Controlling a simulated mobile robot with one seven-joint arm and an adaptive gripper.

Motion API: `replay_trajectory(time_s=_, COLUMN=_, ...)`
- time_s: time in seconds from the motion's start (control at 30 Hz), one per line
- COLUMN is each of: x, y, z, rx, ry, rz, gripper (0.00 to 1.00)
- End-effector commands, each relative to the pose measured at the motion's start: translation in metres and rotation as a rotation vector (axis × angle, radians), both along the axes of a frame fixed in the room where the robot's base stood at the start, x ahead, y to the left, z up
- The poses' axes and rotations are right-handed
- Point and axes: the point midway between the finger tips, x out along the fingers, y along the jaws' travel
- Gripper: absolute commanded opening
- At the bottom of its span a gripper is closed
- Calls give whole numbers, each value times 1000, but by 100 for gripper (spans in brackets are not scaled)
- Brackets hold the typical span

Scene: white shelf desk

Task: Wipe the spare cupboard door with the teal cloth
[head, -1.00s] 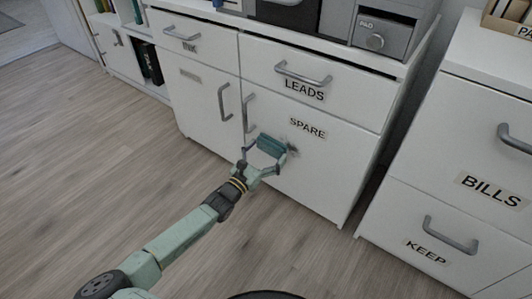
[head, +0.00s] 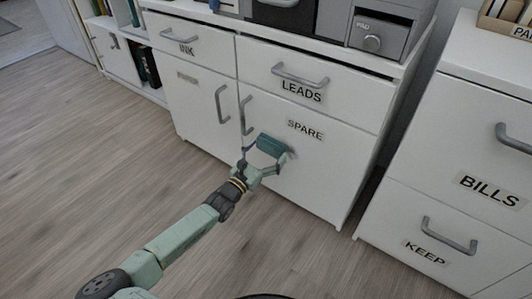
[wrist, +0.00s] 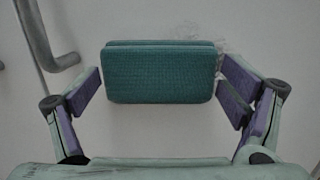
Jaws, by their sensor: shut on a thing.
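The spare cupboard door (head: 318,168) is white, carries a SPARE label (head: 305,131) and stands closed. My gripper (head: 266,158) is in front of the door's upper left part and is shut on the teal cloth (head: 272,145), a folded pad. In the wrist view the cloth (wrist: 160,73) sits between my gripper's fingers (wrist: 165,90), facing the white door surface (wrist: 265,40). A faint grey smudge (wrist: 210,50) shows on the door at the cloth's upper right edge. I cannot tell whether the cloth touches the door.
The spare door's vertical handle (head: 246,115) is just left of the cloth. The LEADS drawer (head: 345,95) is above, with its handle (head: 300,75) sticking out. A white drawer unit (head: 450,170) stands to the right. The wooden floor (head: 100,180) on the left is clear.

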Motion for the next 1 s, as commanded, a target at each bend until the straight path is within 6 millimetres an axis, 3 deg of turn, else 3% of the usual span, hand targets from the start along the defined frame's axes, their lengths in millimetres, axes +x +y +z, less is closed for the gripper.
replay_trajectory(time_s=0.47, x=6, y=-6, z=1, rx=-1, ry=-1, rz=0, gripper=69)
replay_trajectory(time_s=1.0, x=-16, y=-31, z=1, rx=0, ry=0, rz=0, gripper=69)
